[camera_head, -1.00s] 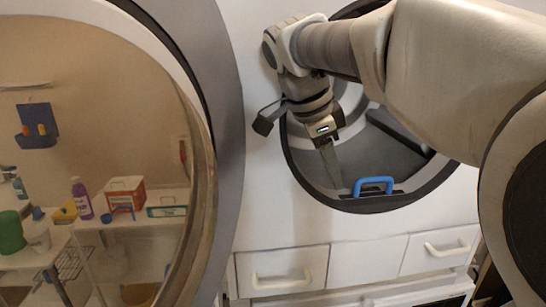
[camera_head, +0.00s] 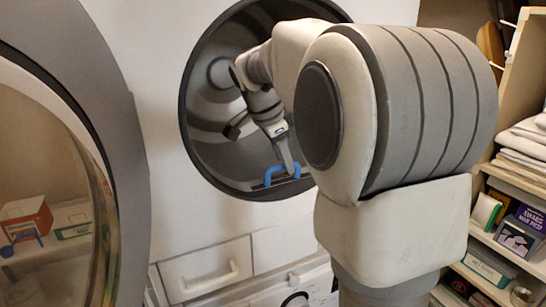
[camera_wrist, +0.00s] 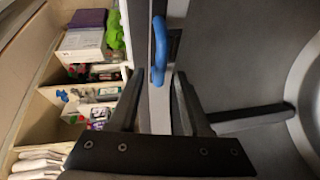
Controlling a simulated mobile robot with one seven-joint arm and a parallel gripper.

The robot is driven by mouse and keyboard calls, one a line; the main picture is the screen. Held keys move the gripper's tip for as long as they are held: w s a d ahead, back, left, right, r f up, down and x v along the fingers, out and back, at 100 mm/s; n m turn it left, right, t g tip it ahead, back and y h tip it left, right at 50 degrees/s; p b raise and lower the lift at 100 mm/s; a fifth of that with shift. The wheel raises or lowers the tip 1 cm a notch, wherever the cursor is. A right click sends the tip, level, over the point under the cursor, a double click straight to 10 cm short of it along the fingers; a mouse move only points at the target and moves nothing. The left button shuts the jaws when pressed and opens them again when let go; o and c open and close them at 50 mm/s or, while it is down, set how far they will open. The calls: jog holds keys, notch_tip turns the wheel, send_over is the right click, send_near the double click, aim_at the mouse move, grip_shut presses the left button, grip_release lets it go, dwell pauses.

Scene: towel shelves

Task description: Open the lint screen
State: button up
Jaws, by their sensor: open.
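The lint screen's blue handle (camera_head: 268,177) stands at the bottom front edge of the dryer's round opening. It also shows in the wrist view (camera_wrist: 158,48), upright in the picture beside a dark slot. My gripper (camera_head: 288,168) reaches down inside the opening with its fingers close to the handle, overlapping it in the head view. In the wrist view my gripper (camera_wrist: 158,78) is open, and the near end of the handle lies about between the fingertips. I cannot tell whether a finger touches it. The screen below the handle is hidden.
The dryer door (camera_head: 112,95) hangs open at the left. Shelves with towels (camera_head: 525,140) and boxes stand at the right, and show at the wrist view's left. The opening's dark rim (camera_head: 190,150) surrounds my wrist.

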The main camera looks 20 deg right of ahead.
jog(key=shift+f, duration=0.2)
grip_shut()
dwell(1.4)
